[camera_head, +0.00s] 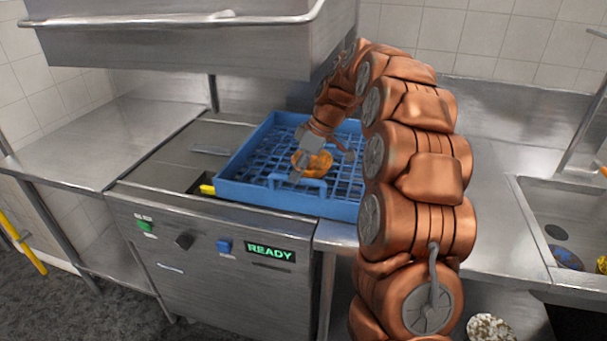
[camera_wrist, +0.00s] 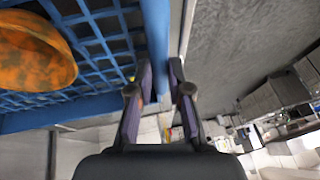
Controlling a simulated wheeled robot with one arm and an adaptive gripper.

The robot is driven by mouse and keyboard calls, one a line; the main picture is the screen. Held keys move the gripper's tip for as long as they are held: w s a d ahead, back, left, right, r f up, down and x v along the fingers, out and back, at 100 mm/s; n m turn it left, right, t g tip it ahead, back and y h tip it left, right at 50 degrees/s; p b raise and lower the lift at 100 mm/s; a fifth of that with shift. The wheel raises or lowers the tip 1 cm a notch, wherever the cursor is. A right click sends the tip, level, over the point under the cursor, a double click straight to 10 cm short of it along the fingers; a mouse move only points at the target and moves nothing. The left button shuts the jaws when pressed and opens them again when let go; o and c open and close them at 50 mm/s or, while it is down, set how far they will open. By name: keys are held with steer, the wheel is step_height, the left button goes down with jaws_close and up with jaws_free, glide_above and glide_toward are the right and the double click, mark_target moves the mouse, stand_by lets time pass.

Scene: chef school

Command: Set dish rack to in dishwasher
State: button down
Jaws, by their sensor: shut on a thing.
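The blue dish rack (camera_head: 235,190) is a square lattice tray. It lies across the right part of the dishwasher bed and the edge of the counter to the right. An orange mottled bowl (camera_head: 325,163) sits in it; the bowl (camera_wrist: 35,55) also shows at the left of the wrist view. My gripper (camera_head: 295,180) reaches down at the rack's front side. In the wrist view its fingers (camera_wrist: 160,85) close around the blue rack rim (camera_wrist: 157,35). The dishwasher (camera_head: 170,240) has its metal hood (camera_head: 190,45) raised above the bed, and its panel reads READY.
A bare steel counter (camera_head: 95,145) lies to the left of the dishwasher. A sink (camera_head: 570,215) with several items is at the right. A small yellow piece (camera_head: 207,189) shows at the rack's left front corner. My arm hides part of the right counter.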

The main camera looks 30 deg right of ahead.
steer(key=c, duration=1.1)
jaws_free()
steer(key=v, duration=1.2)
